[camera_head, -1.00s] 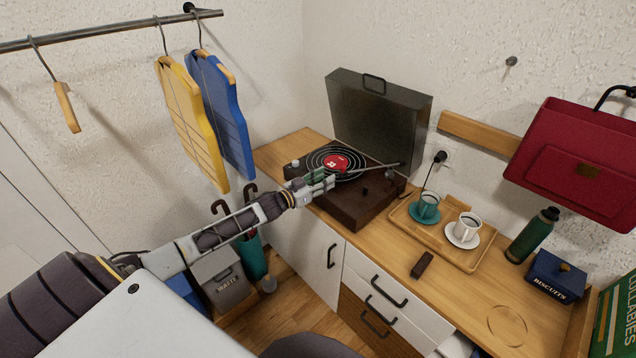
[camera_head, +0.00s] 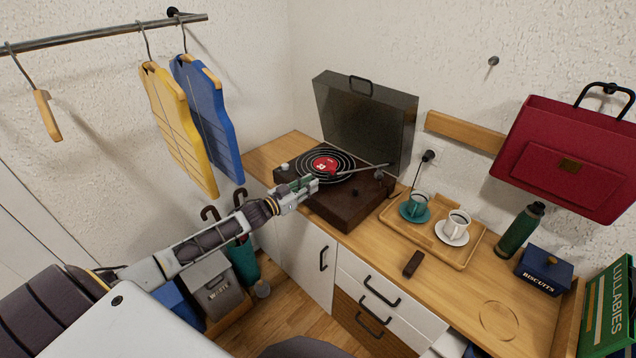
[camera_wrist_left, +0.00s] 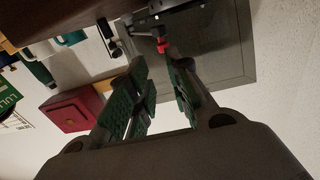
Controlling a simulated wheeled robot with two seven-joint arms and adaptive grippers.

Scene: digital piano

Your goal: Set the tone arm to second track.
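The record player (camera_head: 345,205) is a dark brown box with its lid (camera_head: 365,125) raised. On it lies a black record with pale rings (camera_head: 313,158) and a red label. The thin tone arm (camera_head: 362,170) reaches from its pivot at the right across the near right part of the record. Its tip is close to my left gripper, and I cannot tell which track it is over. My left gripper (camera_head: 311,184) is at the player's near left edge. In the left wrist view its green-padded fingers (camera_wrist_left: 160,68) are apart, with nothing clearly between them. My right gripper is out of view.
A wooden tray (camera_head: 462,257) with teal and white cups stands right of the player. Beyond it are a green bottle (camera_head: 520,230) and a blue biscuit tin (camera_head: 545,270). A small dark block (camera_head: 412,264) lies in front.

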